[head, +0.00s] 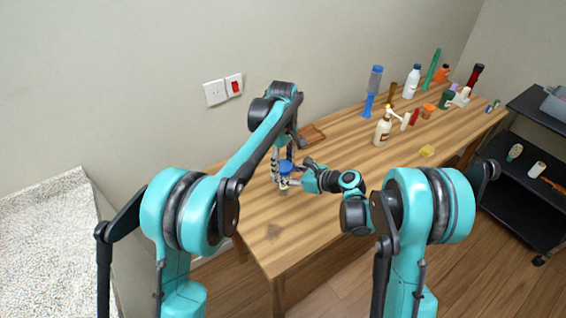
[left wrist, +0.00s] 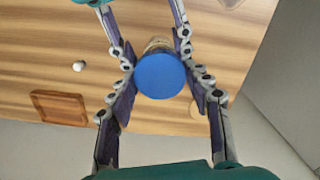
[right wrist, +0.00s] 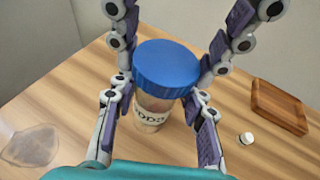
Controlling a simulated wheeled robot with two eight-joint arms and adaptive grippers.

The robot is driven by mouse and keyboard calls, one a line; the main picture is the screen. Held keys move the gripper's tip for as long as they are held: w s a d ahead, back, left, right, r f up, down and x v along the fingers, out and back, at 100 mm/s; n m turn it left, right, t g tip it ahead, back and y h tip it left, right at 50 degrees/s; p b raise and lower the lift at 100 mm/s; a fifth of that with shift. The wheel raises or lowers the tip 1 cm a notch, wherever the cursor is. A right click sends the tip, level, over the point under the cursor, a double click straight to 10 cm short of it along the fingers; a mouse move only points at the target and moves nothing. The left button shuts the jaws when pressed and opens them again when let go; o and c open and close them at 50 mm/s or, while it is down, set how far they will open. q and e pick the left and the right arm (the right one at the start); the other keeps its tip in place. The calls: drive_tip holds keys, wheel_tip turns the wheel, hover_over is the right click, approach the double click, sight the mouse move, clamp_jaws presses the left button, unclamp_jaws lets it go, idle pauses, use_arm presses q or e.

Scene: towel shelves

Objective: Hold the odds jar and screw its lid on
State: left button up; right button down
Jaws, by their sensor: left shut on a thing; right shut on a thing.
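The odds jar (head: 283,189) is upright near the left end of the wooden table. Its label shows in the right wrist view (right wrist: 150,117). The blue lid (head: 286,167) sits over the jar's mouth; it also shows in the left wrist view (left wrist: 160,76) and right wrist view (right wrist: 166,66). I cannot tell how far it is threaded. My left gripper (head: 284,165) comes from above and is shut on the lid. My right gripper (head: 288,183) comes from the right side, lower down, and is shut on the jar body. Most of the jar is hidden from above by the lid.
A shallow wooden tray (right wrist: 280,106) and a small white-topped item (right wrist: 246,138) are close by. Several bottles, including a cream pump bottle (head: 383,128), stand farther right. A yellow block (head: 428,151) lies near the front edge.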

use_arm(q)
drive_tip(key=shift+m, duration=1.2)
drive_tip(key=o, duration=1.3)
drive_tip(key=shift+r, duration=2.25)
drive_tip(key=shift+c, duration=0.3)
